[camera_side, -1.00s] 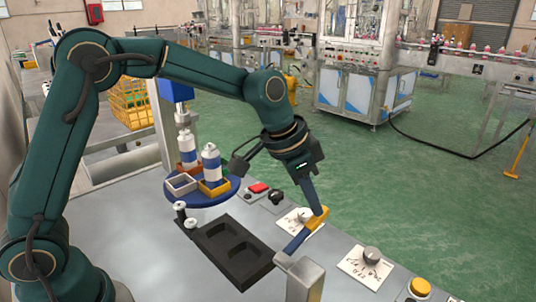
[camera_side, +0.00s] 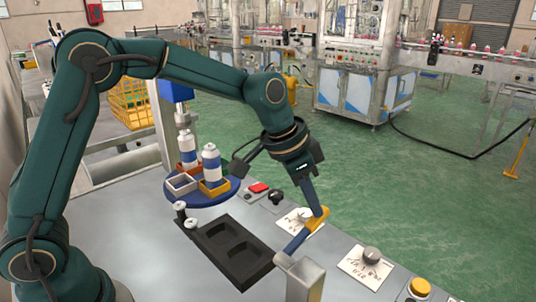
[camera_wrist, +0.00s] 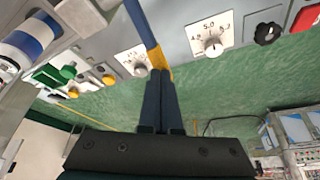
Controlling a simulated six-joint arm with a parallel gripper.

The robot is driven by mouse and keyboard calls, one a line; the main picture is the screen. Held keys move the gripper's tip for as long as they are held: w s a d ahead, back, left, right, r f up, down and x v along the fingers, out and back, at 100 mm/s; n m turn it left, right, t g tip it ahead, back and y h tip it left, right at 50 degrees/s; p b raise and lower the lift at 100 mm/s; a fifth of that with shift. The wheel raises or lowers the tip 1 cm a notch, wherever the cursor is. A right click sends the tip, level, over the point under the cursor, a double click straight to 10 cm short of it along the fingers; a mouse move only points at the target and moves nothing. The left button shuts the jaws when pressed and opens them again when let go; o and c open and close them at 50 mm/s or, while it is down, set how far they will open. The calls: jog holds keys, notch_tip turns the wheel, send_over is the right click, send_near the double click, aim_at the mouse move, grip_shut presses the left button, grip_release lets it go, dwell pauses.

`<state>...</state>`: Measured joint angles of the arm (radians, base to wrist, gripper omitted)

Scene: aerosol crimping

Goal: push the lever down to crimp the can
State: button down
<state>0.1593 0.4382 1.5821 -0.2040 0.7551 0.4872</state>
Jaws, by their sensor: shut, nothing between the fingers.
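The lever (camera_side: 298,241) is a blue bar with a yellow grip (camera_side: 317,219), running from a metal post at the front up to the right. My gripper (camera_side: 316,208) is shut and empty, with its tips at the yellow grip; exact contact is hard to tell. In the wrist view the shut dark fingers (camera_wrist: 160,78) meet the yellow grip (camera_wrist: 157,60), and the blue lever (camera_wrist: 141,22) runs up from it. A white and blue can (camera_side: 187,150) stands under the blue press head (camera_side: 178,91). A second can (camera_side: 211,165) stands in an orange holder.
The blue turntable (camera_side: 207,199) carries the cans and an empty pale holder (camera_side: 182,184). A black tray (camera_side: 226,250) with recesses lies in front. A red button (camera_side: 258,187), a black knob (camera_side: 277,198), dials (camera_side: 371,255) and a yellow button (camera_side: 420,287) line the table's right edge.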

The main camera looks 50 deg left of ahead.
jog(key=shift+f, duration=2.55)
dwell(0.5)
notch_tip(320, 180, up, 15)
dwell(1.6)
notch_tip(320, 180, up, 4)
jog(key=t, duration=0.1)
send_over(310, 223)
jog(key=s+a, duration=0.2)
jog(key=s+a+r+n+t, duration=0.1)
jog(key=s+a+n, duration=0.1)
jog(key=s+a, duration=0.3)
jog(key=s+a+f+n+y, duration=0.2)
jog(key=s+f+n, duration=0.2)
jog(key=s+f, duration=0.7)
jog(key=shift+s+a, duration=0.2)
jog(key=shift+s, duration=0.8)
